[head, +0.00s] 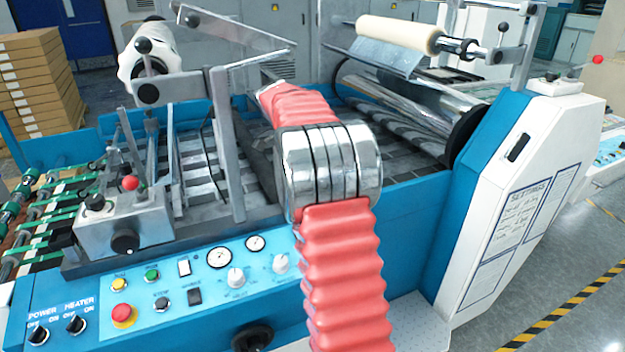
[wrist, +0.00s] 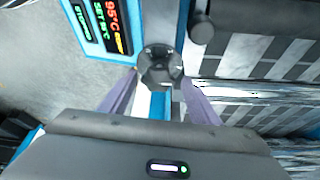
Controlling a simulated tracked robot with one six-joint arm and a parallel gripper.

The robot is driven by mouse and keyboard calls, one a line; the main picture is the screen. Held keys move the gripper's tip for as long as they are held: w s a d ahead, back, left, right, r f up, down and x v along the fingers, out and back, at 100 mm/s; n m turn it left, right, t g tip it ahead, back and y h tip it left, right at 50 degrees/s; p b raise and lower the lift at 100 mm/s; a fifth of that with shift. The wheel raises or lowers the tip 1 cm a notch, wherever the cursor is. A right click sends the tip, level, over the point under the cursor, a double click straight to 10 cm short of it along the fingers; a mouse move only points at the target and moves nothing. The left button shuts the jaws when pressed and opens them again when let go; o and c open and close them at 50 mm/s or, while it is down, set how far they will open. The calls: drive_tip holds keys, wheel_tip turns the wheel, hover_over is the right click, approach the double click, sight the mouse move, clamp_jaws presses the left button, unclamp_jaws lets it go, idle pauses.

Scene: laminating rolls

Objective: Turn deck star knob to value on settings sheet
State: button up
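The dark star knob (wrist: 160,68) shows in the wrist view at the top middle, in front of a blue and white strip. My gripper (wrist: 158,82) is open, with one purple finger on each side of the knob; I cannot tell whether they touch it. In the head view my red-sleeved arm reaches over the machine, and the gripper end is hidden. I cannot identify this knob in the head view. The settings sheet (head: 521,208) is on the white end panel at the right; its handwritten values are too small to read.
A display (wrist: 104,22) reading 95°C is left of the knob in the wrist view. A dark round post (wrist: 201,28) stands close at its right. In the head view, the front control panel (head: 215,290) and a film roll (head: 398,34) flank my arm.

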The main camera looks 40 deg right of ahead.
drive_tip(key=shift+r, duration=0.15)
wheel_tip(320, 180, up, 10)
drive_tip(key=shift+f, duration=0.2)
idle(0.5)
drive_tip(key=shift+a, duration=0.1)
idle(0.4)
